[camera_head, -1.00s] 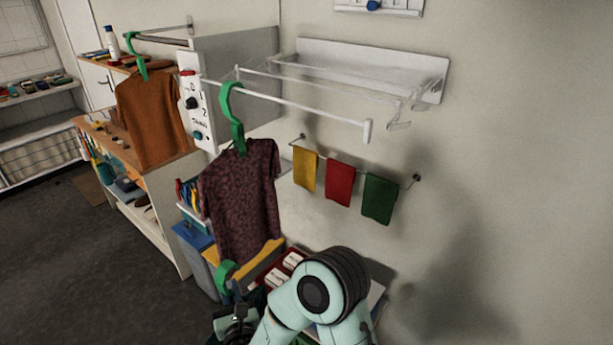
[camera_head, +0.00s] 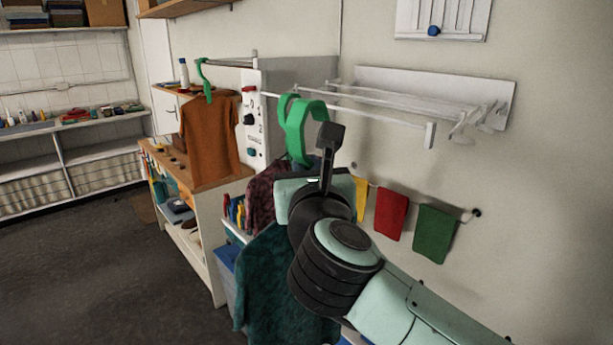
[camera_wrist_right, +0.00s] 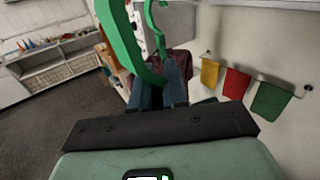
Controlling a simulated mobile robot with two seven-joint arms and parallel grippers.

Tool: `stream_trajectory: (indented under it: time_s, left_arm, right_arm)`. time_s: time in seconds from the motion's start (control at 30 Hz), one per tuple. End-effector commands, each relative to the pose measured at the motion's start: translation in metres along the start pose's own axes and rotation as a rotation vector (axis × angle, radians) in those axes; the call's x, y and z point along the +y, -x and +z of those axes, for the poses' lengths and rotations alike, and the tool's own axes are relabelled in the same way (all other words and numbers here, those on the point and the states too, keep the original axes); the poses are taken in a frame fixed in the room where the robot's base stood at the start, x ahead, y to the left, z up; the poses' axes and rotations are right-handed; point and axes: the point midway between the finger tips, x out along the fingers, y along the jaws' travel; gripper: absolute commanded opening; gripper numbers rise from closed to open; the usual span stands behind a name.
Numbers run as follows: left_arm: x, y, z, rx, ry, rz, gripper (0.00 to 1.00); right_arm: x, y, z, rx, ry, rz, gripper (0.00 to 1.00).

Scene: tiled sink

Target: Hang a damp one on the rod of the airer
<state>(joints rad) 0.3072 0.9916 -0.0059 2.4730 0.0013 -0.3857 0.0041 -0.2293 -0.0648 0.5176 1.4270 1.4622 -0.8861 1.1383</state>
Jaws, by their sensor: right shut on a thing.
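My right gripper (camera_wrist_right: 162,86) is shut on a green hanger (camera_head: 295,135) that carries a dark teal garment (camera_head: 272,285). My wrist hides the hold itself in the head view. The hanger's hook stands up in front of the airer's white front rod (camera_head: 385,121); I cannot tell if it touches the rod. In the right wrist view the hanger (camera_wrist_right: 120,38) rises from the fingers at upper left. A maroon garment (camera_head: 262,195) hangs behind on another green hanger, partly hidden by my wrist and the held hanger. My left gripper is not in view.
The airer's back plate (camera_head: 435,85) is on the wall. Yellow, red (camera_head: 391,213) and green (camera_head: 435,234) cloths hang on a lower rail. An orange garment (camera_head: 208,140) hangs at left beside a control panel (camera_head: 251,125). The front rod's right part is bare.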

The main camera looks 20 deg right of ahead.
Motion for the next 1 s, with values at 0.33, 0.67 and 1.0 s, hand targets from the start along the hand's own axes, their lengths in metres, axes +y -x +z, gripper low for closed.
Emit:
stream_trajectory:
  time_s: [0.33,0.67,1.0]
  left_arm:
    - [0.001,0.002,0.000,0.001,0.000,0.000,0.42]
    - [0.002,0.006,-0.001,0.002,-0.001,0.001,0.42]
    - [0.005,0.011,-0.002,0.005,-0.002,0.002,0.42]
  right_arm:
    - [-0.019,-0.012,0.001,-0.001,0.001,-0.004,0.00]
    - [-0.041,-0.028,-0.001,0.000,0.003,-0.004,0.00]
    - [-0.063,-0.044,-0.002,0.000,0.002,-0.004,0.00]
